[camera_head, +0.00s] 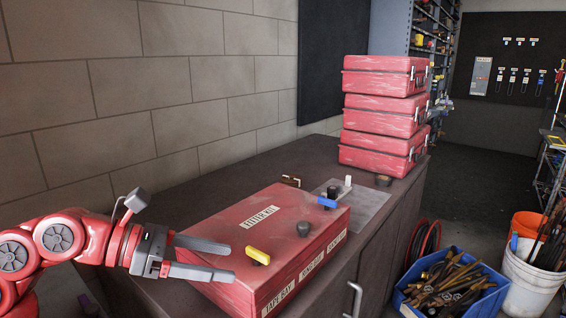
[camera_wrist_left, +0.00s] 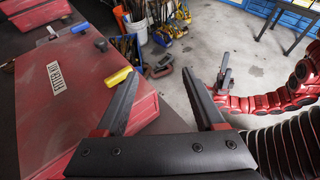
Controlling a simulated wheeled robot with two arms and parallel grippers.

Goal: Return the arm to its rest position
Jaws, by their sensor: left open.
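My left gripper (camera_head: 232,262) reaches in from the left in the head view. Its two fingers are apart with nothing between them, at the left end of a red case (camera_head: 215,228) labelled "FITTER KIT". In the left wrist view its fingers (camera_wrist_left: 165,92) also stand apart and empty. A yellow handle (camera_head: 257,256) sits on the case just right of the fingertips; it also shows in the left wrist view (camera_wrist_left: 118,77). A dark round knob (camera_head: 303,229) and a blue handle (camera_head: 327,202) are also on the case.
The case lies on a dark cabinet top (camera_head: 160,195) against a block wall. Stacked red cases (camera_head: 385,115) stand at the far end. On the floor are a blue crate of tools (camera_head: 455,285) and a white bucket (camera_head: 530,280).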

